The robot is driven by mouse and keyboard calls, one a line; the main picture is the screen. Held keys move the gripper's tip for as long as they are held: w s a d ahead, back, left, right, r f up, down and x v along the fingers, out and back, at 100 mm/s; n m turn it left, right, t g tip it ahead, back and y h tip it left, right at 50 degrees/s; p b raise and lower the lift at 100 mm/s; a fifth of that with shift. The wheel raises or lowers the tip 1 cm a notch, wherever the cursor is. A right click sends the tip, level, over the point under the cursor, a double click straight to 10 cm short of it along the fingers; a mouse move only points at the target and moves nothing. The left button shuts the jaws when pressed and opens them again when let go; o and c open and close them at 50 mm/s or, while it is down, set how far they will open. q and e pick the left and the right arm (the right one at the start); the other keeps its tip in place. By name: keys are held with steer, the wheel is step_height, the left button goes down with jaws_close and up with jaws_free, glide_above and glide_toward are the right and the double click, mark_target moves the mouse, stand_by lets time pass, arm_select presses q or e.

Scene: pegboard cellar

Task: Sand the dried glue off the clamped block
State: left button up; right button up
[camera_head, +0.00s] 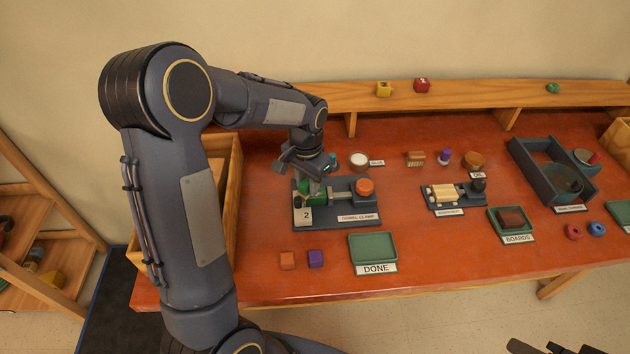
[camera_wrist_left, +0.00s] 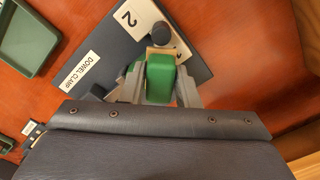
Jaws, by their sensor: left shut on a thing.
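My left gripper (camera_wrist_left: 158,84) is shut on a green block (camera_wrist_left: 160,76), with a finger on either side. In the head view the gripper (camera_head: 314,178) is over the left part of the dowel clamp (camera_head: 345,224), with the green block (camera_head: 314,190) just under it. A tan edge shows at the far end of the green block in the wrist view, beside a dark round knob (camera_wrist_left: 161,33). I cannot tell whether the block touches anything below. A clamped block and dried glue cannot be made out. Dark tips at the bottom right, perhaps my right gripper (camera_head: 550,348), are cut off.
The green DONE tray (camera_head: 373,236) is empty. An orange cube (camera_head: 287,260) and a purple cube (camera_head: 316,258) lie left of it. A white-topped tin (camera_head: 359,160) stands behind the clamp. The BOARDS tray (camera_head: 528,231) holds a brown block. The table's front strip right of DONE is clear.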

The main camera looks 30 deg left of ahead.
mark_target(302, 182)
arm_select(q)
steer(key=shift+s+a+f, duration=0.15)
steer(key=shift+s+a, duration=0.2)
steer(key=shift+a, duration=0.2)
steer(key=shift+a+r+p, duration=0.1)
steer(key=shift+r+p, duration=0.55)
steer(key=shift+r, duration=0.1)
steer(key=shift+c, duration=0.4)
step_height(302, 182, up, 5)
steer(key=p, duration=0.3)
steer(key=shift+s+f, duration=0.1)
steer(key=shift+f, duration=0.05)
